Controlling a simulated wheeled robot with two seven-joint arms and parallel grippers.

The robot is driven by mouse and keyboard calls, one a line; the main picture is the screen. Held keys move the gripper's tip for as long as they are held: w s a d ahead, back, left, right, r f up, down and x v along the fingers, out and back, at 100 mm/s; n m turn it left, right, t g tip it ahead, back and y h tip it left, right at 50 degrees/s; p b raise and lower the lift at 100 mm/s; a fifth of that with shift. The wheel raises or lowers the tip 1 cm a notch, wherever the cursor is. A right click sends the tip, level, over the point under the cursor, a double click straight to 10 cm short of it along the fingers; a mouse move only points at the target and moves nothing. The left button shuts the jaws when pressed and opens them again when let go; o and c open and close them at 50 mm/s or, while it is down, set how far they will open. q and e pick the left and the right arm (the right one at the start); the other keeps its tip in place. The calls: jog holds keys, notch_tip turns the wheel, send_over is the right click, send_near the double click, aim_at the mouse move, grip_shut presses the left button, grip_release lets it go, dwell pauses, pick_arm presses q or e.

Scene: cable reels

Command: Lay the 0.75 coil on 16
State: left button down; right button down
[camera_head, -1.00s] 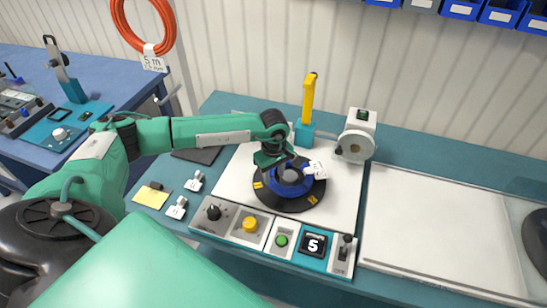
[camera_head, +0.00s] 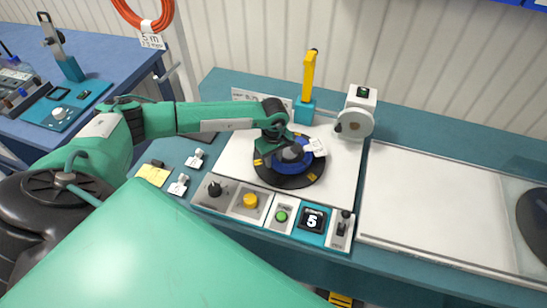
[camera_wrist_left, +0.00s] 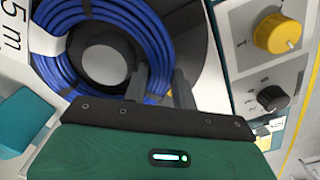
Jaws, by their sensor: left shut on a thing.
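A blue cable coil (camera_head: 290,167) lies around the hub of a black round turntable (camera_head: 290,182). A white tag (camera_head: 315,147) hangs at its right side; its print is too small to read there. In the left wrist view the coil (camera_wrist_left: 52,62) fills the upper left, around a grey hub (camera_wrist_left: 104,58), and its tag (camera_wrist_left: 14,32) reads "5 m". My left gripper (camera_head: 284,149) is shut on the coil's near side, its two dark fingers (camera_wrist_left: 160,88) straddling the strands. No 0.75 or 16 marking is readable. My right gripper is out of view.
A control panel with a yellow knob (camera_head: 250,201), green button (camera_head: 281,216) and display "5" (camera_head: 312,220) lies in front. A yellow lever (camera_head: 309,77) and white wheel unit (camera_head: 356,118) stand behind. An orange coil (camera_head: 168,15) hangs upper left.

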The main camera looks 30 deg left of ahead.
pick_arm(q)
jog(key=shift+r, duration=0.1)
dwell(0.3)
jog(key=shift+r, duration=0.65)
jog(key=shift+f, duration=0.1)
jog(key=shift+f, duration=0.15)
dwell(0.4)
jog(key=shift+r, duration=0.6)
